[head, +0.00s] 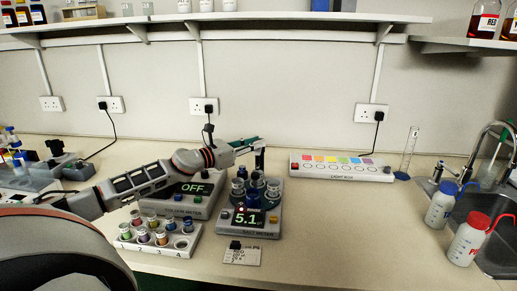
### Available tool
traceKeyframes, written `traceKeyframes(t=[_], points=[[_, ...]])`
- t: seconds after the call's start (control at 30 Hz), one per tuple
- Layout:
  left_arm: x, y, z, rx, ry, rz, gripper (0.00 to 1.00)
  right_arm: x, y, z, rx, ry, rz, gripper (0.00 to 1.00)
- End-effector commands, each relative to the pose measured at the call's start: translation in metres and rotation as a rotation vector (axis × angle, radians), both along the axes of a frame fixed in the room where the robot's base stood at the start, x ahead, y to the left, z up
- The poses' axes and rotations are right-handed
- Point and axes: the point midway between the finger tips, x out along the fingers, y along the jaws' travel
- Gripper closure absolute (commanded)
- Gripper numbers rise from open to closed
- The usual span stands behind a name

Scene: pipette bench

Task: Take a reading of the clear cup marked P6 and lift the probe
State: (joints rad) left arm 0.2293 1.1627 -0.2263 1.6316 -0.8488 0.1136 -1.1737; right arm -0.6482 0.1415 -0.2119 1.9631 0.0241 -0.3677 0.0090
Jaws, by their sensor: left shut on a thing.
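The salt meter (274,228) stands near the middle of the bench, and its dark display shows 5.1. Several small cups with dark contents (238,187) stand in a cluster on its upper part. Their marks are too small to read, so I cannot tell which one is P6. My left gripper (260,146) is above the cluster, shut on a dark upright thing, seemingly the probe (260,160). I cannot tell whether the probe's lower end is inside a cup. My right gripper is not in view.
A second meter showing OFF (207,210) stands left of the salt meter. A numbered rack with coloured vials (125,246) is in front of it. A card (240,257) lies in front. The light box (340,176) is behind right. Wash bottles (440,207) stand by the sink.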

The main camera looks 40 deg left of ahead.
Motion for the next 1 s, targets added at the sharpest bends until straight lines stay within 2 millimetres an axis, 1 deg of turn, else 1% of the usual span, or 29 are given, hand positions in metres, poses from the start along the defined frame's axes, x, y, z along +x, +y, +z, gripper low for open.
traceKeyframes(t=[0.03,0.3,0.33,0.37,0.73,1.0], points=[[0.0,0.002,0.006,0.001,-0.008,0.002,1.0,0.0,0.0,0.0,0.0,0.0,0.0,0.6],[0.001,0.002,0.009,0.0,-0.011,0.002,1.0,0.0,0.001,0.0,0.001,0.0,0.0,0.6],[0.001,0.002,0.009,0.0,-0.012,0.003,0.77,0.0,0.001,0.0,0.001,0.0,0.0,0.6],[0.001,0.002,0.009,0.0,-0.012,0.002,0.77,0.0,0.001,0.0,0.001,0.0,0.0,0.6],[-0.003,0.001,0.003,-0.001,-0.004,0.0,0.77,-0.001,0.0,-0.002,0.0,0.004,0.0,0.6],[-0.022,0.006,0.002,-0.001,-0.002,0.0,0.77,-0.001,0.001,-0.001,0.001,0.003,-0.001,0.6]])
